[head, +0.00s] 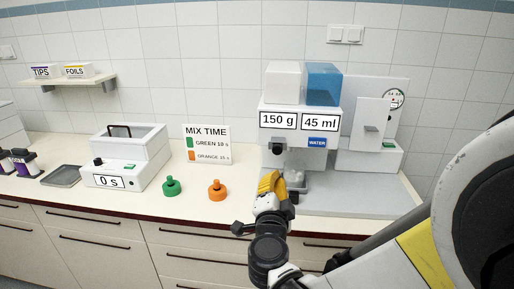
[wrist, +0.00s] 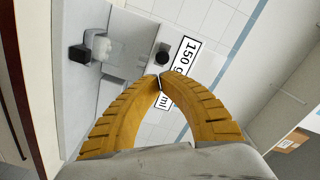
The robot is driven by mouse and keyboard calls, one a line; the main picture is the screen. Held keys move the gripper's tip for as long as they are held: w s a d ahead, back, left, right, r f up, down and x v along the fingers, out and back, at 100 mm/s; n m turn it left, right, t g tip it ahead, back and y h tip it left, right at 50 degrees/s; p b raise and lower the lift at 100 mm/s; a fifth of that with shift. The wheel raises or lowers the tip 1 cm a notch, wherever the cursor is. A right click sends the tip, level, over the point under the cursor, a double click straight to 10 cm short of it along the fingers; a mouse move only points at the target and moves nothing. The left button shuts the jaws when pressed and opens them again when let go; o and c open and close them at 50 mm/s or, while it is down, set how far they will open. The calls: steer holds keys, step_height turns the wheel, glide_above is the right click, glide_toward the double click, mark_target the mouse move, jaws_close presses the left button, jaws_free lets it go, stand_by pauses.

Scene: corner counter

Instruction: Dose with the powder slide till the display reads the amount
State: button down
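The dispenser (head: 300,137) stands on the counter at the right. Its front panel reads "150 g" (head: 278,121) and "45 ml" (head: 319,122), with a blue "WATER" tag below. A white hopper and a blue tank sit on top. A black knob (head: 277,149) sticks out below the "150 g" panel; it also shows in the wrist view (wrist: 163,56). A translucent vessel (wrist: 100,45) with a black part stands lower down, partly hidden in the head view. My gripper (wrist: 161,79) has its yellow fingertips together, seemingly empty. It is in front of and below the knob; contact is not visible.
A white box reading "0 s" (head: 103,181), a green knobbed piece (head: 171,187) and an orange one (head: 217,191) stand to the left. A "MIX TIME" sign (head: 208,145) is behind them. A white device with a dial (head: 369,150) stands at right. The counter's right front is bare.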

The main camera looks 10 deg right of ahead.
steer(key=s+m, duration=0.1)
steer(key=m, duration=0.3)
steer(key=m+b, duration=0.2)
glide_toward(280, 153)
steer(key=x, duration=0.7)
steer(key=shift+w+f, duration=0.1)
steer(key=shift+f, duration=0.05)
steer(key=shift+w+d, duration=0.15)
steer(key=shift+w, duration=0.4)
steer(key=shift+w, duration=0.1)
steer(key=x, duration=0.5)
steer(key=shift+d, duration=0.1)
